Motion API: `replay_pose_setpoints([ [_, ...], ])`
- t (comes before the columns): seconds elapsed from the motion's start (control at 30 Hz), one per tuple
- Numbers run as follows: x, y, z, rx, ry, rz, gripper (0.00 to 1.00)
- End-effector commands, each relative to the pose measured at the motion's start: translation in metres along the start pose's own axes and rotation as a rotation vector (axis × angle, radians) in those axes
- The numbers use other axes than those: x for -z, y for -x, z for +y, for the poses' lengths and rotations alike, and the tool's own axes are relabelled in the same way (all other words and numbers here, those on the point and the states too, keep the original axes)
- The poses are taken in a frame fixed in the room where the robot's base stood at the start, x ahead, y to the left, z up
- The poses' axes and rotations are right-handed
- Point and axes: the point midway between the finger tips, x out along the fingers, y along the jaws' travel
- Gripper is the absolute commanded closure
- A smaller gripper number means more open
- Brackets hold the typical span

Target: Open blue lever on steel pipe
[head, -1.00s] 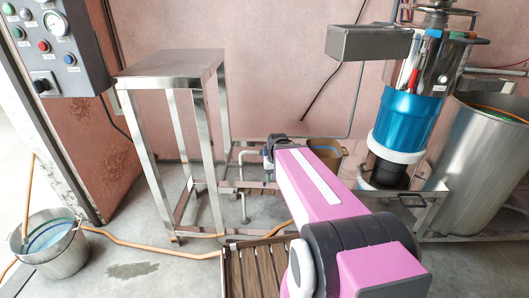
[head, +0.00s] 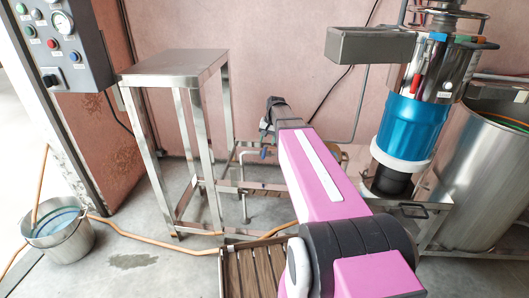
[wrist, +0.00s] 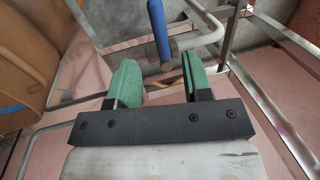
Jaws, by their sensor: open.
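The blue lever (wrist: 159,28) shows in the wrist view at the top middle, upright in the picture, attached to a fitting on the bent steel pipe (wrist: 207,36). My gripper (wrist: 163,82) has two green fingers spread apart with nothing between them. The lever's lower end and the fitting show just beyond the gap between the fingertips; I see no contact. In the head view a small blue bit of the lever (head: 263,154) shows beside the thin steel pipe (head: 243,172). There my arm hides the fingers.
A steel table (head: 176,68) stands left of the pipe. A blue and steel machine (head: 409,123) and a large steel drum (head: 487,170) stand at the right. A bucket (head: 58,236) with an orange hose is on the floor at the left. Steel frame bars (wrist: 277,118) run close to my gripper.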

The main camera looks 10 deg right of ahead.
Motion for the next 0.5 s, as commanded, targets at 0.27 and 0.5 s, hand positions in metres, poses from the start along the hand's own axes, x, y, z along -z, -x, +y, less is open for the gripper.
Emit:
replay_pose_setpoints([
  [0.27,0.000,-0.044,0.000,-0.001,0.001,-0.002,0.55],
  [0.5,0.000,-0.066,0.000,0.000,0.001,-0.001,0.55],
])
